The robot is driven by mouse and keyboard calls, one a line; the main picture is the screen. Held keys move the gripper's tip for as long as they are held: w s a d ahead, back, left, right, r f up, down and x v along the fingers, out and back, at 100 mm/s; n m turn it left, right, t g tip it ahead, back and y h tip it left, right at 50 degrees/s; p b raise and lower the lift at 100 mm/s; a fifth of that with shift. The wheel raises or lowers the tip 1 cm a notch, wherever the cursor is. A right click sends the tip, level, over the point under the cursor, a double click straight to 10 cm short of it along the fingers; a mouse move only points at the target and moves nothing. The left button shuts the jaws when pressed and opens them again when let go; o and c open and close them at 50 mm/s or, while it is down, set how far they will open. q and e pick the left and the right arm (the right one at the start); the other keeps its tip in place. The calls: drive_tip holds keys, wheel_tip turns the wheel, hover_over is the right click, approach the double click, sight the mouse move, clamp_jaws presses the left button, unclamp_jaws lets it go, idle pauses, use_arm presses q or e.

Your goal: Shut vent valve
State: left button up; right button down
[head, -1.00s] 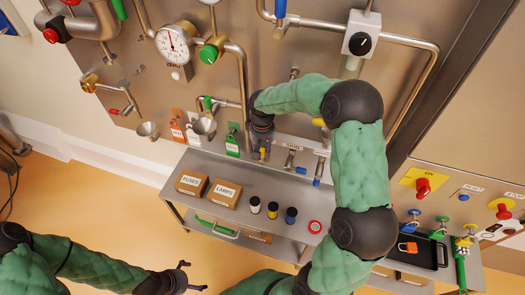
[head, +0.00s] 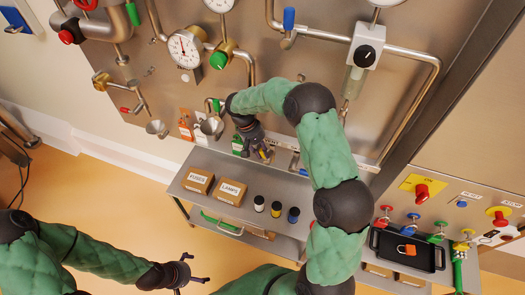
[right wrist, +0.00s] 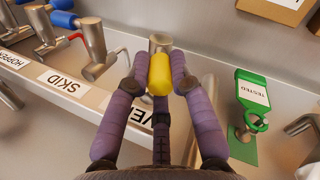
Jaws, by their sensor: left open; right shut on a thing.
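The vent valve's yellow handle (right wrist: 159,75) is in the middle of the right wrist view, with its metal valve body (right wrist: 160,42) just beyond. My right gripper (right wrist: 160,72) has its purple fingers closed around the handle. The label below, starting "VE" (right wrist: 173,116), is partly covered by a finger. In the head view my right gripper (head: 262,153) is at the low rail of the panel, and yellow shows between its fingers. I cannot tell the valve's exact angle. My left gripper (head: 190,272) is open and empty over the floor at lower left.
Blue-handled valves stand beside the vent valve, one labelled SKID (right wrist: 66,84). A green TESTED tag (right wrist: 252,98) hangs close on the other side. The shelf (head: 195,162) below carries boxes (head: 231,191) and several small jars (head: 276,209).

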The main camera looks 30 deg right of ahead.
drive_tip(key=c, duration=1.1)
unclamp_jaws()
drive_tip(key=shift+s+f, duration=0.1)
drive_tip(key=shift+s, duration=0.05)
drive_tip(key=shift+w+a+r, duration=0.1)
drive_tip(key=shift+w+r, duration=0.1)
drive_tip(key=shift+r, duration=0.25)
drive_tip(key=v, duration=0.6)
drive_tip(key=shift+r, duration=0.3)
drive_tip(key=shift+w+a, duration=0.1)
drive_tip(key=shift+a, duration=0.05)
